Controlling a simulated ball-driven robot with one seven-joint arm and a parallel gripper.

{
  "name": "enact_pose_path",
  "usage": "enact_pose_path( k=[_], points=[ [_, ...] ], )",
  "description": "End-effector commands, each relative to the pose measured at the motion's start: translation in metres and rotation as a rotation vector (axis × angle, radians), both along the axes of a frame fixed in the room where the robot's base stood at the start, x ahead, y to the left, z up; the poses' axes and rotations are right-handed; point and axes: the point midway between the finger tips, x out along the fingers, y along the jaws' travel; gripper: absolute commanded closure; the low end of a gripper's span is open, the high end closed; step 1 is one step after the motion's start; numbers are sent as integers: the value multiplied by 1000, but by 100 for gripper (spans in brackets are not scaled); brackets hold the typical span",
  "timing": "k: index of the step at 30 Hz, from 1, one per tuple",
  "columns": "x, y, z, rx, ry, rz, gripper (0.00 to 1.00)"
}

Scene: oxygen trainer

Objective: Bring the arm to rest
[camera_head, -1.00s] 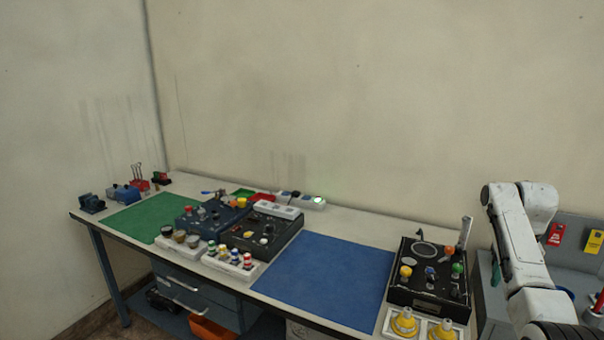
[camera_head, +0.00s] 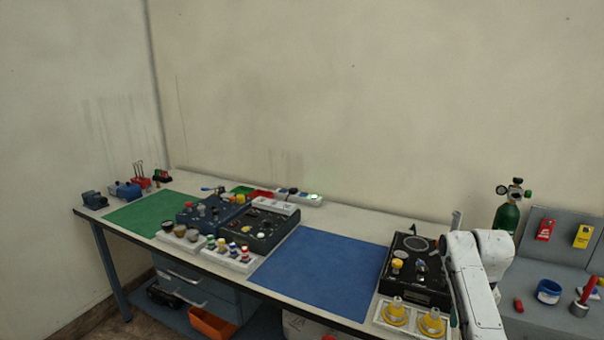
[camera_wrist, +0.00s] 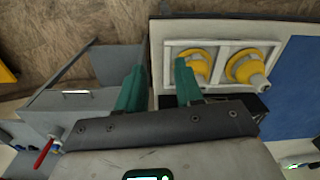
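My white arm (camera_head: 472,275) is folded at the right of the head view, in front of the right side of the black trainer box (camera_head: 403,278). My gripper (camera_wrist: 160,85) shows in the wrist view with its two teal fingers apart and nothing between them. Its right finger overlaps the edge of the white tray (camera_wrist: 222,42) holding two yellow fittings (camera_wrist: 247,67); I cannot tell whether they touch. In the head view the gripper is mostly hidden behind or below the arm.
A blue mat (camera_head: 325,275) lies clear on the bench left of the black box. A green gas cylinder (camera_head: 507,217) stands behind a grey side stand (camera_head: 560,250) with red and yellow tags, a blue cup (camera_head: 548,291) and a red-handled tool (camera_head: 583,300).

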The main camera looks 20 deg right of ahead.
Motion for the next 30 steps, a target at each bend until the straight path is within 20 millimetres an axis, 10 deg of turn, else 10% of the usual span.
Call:
enact_pose_path(
  k=[15, 30],
  points=[
    [-93, 203, -122, -10, -31, 329, 64],
    [-249, 297, -115, -48, -56, 604, 64]
  ],
)
